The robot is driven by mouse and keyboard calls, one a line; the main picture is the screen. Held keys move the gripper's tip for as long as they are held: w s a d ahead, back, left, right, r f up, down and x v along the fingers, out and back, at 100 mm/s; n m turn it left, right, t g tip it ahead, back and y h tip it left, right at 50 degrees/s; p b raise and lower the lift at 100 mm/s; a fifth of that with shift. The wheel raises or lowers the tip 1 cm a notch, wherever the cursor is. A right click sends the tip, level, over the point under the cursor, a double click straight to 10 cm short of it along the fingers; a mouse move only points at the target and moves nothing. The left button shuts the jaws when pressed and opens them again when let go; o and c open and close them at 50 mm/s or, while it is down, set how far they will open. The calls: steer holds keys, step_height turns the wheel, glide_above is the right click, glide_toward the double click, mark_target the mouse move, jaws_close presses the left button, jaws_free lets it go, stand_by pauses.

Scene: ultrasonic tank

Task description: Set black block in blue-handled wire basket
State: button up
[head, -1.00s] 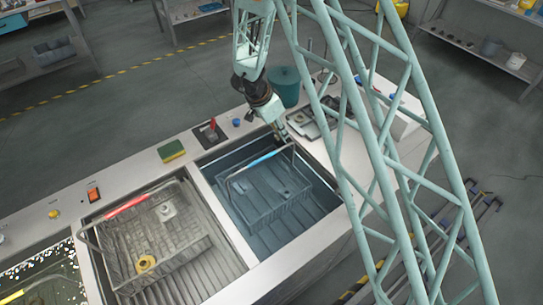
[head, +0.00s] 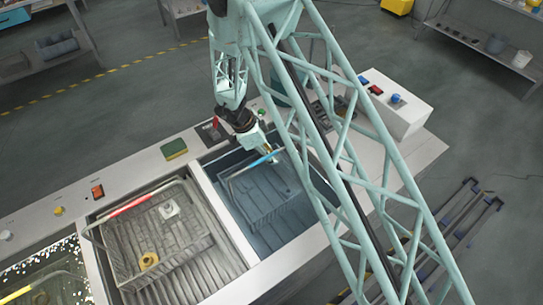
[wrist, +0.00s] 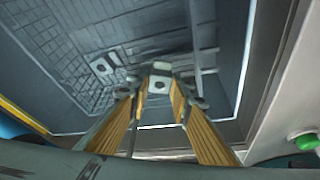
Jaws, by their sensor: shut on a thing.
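My gripper (head: 272,157) is over the right tank, near the blue handle of the blue-handled wire basket (head: 262,203). In the wrist view, the fingers (wrist: 160,92) are shut on a small block (wrist: 159,82) that looks grey, with a dark round hole. I cannot make out its true colour. The basket's mesh (wrist: 70,50) lies below and to the left of the fingertips in the wrist view. Another pale block with a dark hole (wrist: 102,66) lies in it. In the head view the held block is too small to tell, and my arm hides the tank's right side.
To the left, a red-handled wire basket (head: 120,262) holds a pale block (head: 170,209) and a yellow ring (head: 149,260). A green and yellow sponge (head: 174,149) lies on the back rim. A white control box (head: 395,105) stands to the right.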

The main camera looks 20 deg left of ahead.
steer(key=shift+f, duration=0.1)
stand_by(0.3)
steer(key=b, duration=0.8)
glide_above(273, 172)
steer(key=a, duration=0.1)
steer(key=shift+s+a+f, duration=0.1)
steer(key=shift+s+f, duration=0.05)
steer(key=shift+f, duration=1.5)
steer(key=shift+s+f, duration=0.1)
steer(key=shift+f, duration=1.5)
steer(key=shift+f, duration=0.8)
steer(key=o, duration=1.1)
steer(key=v, duration=1.2)
steer(key=shift+s, duration=0.1)
